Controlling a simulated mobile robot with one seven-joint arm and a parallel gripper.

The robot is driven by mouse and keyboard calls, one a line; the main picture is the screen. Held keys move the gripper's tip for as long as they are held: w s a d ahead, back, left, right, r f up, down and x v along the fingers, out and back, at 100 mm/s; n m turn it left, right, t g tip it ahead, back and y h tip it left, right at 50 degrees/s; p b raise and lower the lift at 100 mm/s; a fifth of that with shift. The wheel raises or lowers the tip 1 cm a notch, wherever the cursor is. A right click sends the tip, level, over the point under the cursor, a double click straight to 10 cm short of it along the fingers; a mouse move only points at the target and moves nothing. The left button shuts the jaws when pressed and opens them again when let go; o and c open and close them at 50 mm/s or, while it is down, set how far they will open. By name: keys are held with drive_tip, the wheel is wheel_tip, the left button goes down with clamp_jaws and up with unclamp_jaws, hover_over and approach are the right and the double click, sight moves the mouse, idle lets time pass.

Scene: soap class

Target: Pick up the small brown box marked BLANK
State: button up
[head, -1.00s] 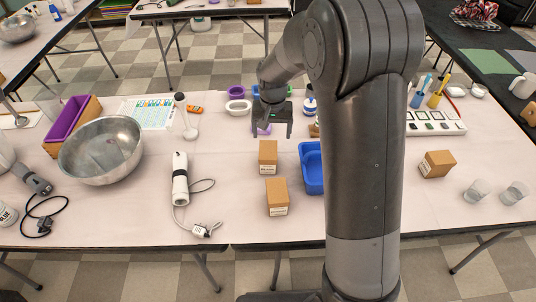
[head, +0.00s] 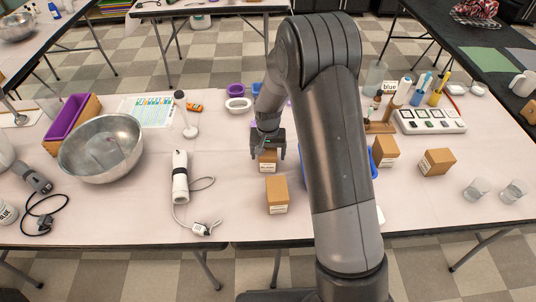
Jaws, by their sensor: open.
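Several small brown boxes stand on the table in the head view. One brown box (head: 268,167) is directly at my gripper (head: 268,153), which points down with its fingers to either side of the box's top. My gripper is open; whether it touches the box I cannot tell. A second brown box (head: 277,194) stands just in front of it. Two more, a brown box (head: 385,151) and another brown box (head: 437,161), stand right of my arm. Each has a pale label, too small to read, so I cannot tell which is marked BLANK.
A blue bin (head: 374,168) is mostly hidden behind my arm. A white handheld device (head: 180,178) with a cable lies left of the boxes, and a metal bowl (head: 88,150) farther left. Glass beakers (head: 476,189) stand at the right.

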drive_tip(key=shift+f, duration=0.6)
drive_tip(key=shift+c, duration=0.5)
drive_tip(key=c, duration=1)
